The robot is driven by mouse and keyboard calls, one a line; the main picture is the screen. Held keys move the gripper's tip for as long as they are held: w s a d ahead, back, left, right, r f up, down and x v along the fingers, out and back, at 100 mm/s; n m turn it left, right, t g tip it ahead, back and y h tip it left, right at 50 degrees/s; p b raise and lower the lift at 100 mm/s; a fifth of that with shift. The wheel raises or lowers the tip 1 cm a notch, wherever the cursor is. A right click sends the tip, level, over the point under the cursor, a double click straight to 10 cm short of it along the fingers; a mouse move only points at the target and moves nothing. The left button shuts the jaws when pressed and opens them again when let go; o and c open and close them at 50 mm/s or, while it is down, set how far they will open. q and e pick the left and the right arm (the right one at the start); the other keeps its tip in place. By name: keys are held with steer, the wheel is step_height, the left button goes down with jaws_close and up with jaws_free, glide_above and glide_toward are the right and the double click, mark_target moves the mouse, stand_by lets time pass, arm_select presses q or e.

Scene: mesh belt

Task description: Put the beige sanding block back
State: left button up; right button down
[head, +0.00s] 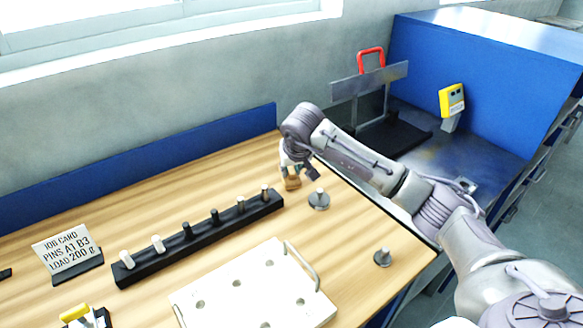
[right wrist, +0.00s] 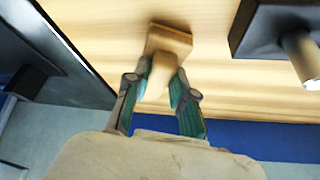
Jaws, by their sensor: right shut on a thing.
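The beige sanding block (head: 292,183) is at the far right part of the wooden bench, below my right gripper (head: 291,170). In the right wrist view the block (right wrist: 170,40) shows a flat base and a narrower grip piece. The two fingers of my right gripper (right wrist: 156,84) are shut on that grip piece, one on each side. I cannot tell whether the base touches the bench top or hangs just above it. My left gripper is not in view.
A black rail with several pegs (head: 196,240) lies left of the block. A grey weight with a knob (head: 319,200) stands close by on the right, another (head: 383,258) near the bench edge. A white plate with holes (head: 255,286) lies in front. A blue back panel (head: 140,165) runs behind.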

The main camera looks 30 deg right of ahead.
steer(key=shift+f, duration=0.1)
steer(key=c, duration=1)
jaws_free()
steer(key=shift+r, duration=0.25)
steer(key=b+v, duration=0.1)
steer(key=v, duration=1)
steer(key=shift+s+a+r, duration=0.1)
steer(key=shift+s+r, duration=0.15)
steer(key=shift+r, duration=0.1)
